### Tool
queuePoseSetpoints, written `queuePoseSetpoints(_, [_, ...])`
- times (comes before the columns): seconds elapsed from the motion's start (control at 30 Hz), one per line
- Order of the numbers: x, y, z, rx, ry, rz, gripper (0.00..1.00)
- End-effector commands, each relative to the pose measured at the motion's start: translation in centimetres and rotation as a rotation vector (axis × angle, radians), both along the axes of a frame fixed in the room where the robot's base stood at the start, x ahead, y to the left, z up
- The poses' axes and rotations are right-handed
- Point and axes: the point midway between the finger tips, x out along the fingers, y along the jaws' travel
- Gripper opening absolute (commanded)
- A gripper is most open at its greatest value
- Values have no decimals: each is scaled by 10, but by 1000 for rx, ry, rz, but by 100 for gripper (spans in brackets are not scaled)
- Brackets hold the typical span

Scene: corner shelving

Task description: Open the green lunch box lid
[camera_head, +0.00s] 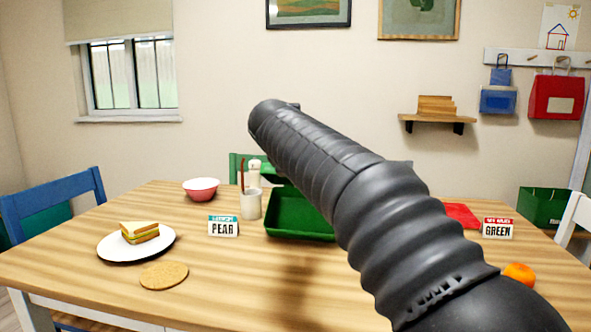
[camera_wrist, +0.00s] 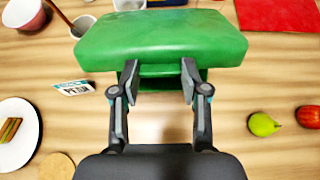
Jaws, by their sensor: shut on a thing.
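The green lunch box (camera_head: 295,217) stands on the wooden table with its inside showing in the head view; my arm hides its right side. Its green lid (camera_wrist: 160,38) fills the upper middle of the wrist view and looks raised above the box. A bit of green behind the box in the head view, partly behind my arm, seems to be the lid. My gripper (camera_wrist: 158,78) has its two fingers either side of the lid's front edge, shut on the lid. In the head view my arm hides the gripper.
Near the box stand a white cup (camera_head: 250,204) with utensils, a PEAR card (camera_head: 223,226) and a red bowl (camera_head: 201,189). A sandwich plate (camera_head: 112,247) and cork coaster (camera_head: 164,275) lie left. A pear (camera_wrist: 263,124) and a red apple (camera_wrist: 308,117) lie right.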

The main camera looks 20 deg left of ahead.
Motion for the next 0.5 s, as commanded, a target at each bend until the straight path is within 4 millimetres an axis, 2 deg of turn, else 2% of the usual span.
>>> queuePoseSetpoints(0.37, [0, 0, 1, 1, -2, 1, 0])
queuePoseSetpoints(0.4, [0, 0, 1, 1, -2, 1, 50])
queuePoseSetpoints(0.5, [0, 0, 1, 1, -2, 1, 71])
